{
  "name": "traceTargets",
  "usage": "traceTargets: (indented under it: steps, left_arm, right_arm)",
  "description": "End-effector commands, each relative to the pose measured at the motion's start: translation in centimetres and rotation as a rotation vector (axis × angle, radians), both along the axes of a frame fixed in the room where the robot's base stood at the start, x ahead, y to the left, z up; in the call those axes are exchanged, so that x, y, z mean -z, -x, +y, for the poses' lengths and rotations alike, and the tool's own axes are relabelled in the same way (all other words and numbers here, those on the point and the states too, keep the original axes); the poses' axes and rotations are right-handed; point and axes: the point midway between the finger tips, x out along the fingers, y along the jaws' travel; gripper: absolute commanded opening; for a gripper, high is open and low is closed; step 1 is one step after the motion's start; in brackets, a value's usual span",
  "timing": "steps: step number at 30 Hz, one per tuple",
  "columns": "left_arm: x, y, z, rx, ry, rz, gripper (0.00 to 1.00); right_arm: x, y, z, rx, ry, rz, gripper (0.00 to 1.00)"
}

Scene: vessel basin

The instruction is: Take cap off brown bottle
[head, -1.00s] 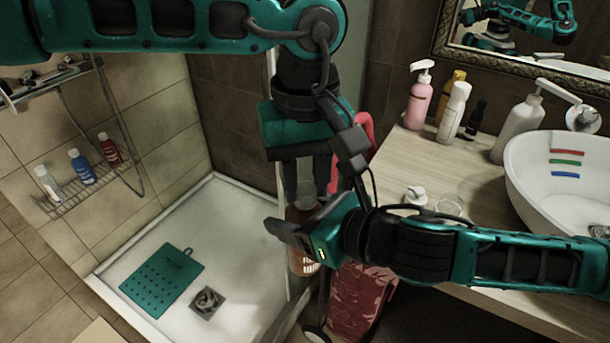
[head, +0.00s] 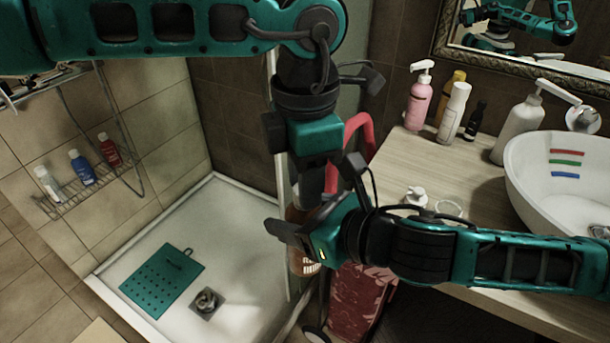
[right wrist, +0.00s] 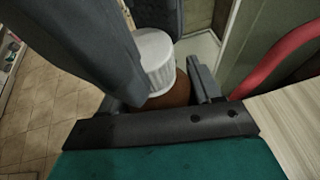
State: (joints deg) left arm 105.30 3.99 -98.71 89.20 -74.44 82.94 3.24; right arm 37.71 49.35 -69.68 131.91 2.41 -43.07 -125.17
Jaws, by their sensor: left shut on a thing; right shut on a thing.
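The brown bottle (head: 305,263) is upright in front of the counter, above the shower tray's edge. My right gripper (head: 292,232) is shut on it from the side. The bottle's brown shoulder also shows in the right wrist view (right wrist: 178,94), with a ribbed white cap (right wrist: 156,62) on top. My left gripper (head: 308,190) points straight down from above. Its dark fingers stand beside the cap in the right wrist view and are shut on it. The cap is hidden in the head view. I cannot tell whether it is loose.
The wooden counter (head: 405,165) at right carries a pink pump bottle (head: 419,100), several other bottles and a white basin (head: 548,185). A white pump top (head: 415,197) and a glass rim (head: 449,208) show behind my right arm. The shower tray (head: 225,255) holds a teal mat (head: 163,279).

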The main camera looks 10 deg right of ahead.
Motion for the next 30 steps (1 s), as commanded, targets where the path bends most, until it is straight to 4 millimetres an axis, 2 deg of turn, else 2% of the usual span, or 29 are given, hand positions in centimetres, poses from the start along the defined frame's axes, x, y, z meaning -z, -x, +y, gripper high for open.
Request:
traceTargets:
  steps: [5,13,14,15,22,30]
  left_arm:
    - [0.0,0.02,0.03,-0.113,-0.002,0.001,0.0]
    - [0.0,0.02,0.03,-0.118,-0.002,0.001,0.0]
    - [0.0,0.02,0.03,-0.118,-0.002,0.001,0.33]
    - [0.0,0.02,0.03,-0.117,-0.002,0.001,0.37]
    - [0.0,0.02,0.01,-0.116,-0.001,0.0,0.57]
    - [-0.22,0.0,-0.01,-0.116,0.0,0.0,0.57]
  right_arm:
    - [-0.05,-0.07,-0.05,0.002,0.0,-0.001,0.0]
    - [-0.05,-0.07,-0.06,0.001,0.001,-0.002,0.0]
    - [-0.05,-0.07,-0.06,0.001,0.001,-0.002,0.0]
    - [-0.05,-0.07,-0.06,0.001,0.001,-0.002,0.0]
    - [-0.07,-0.05,-0.03,0.001,0.0,-0.002,0.0]
    - [-0.09,-0.03,0.0,0.0,-0.001,-0.002,0.0]
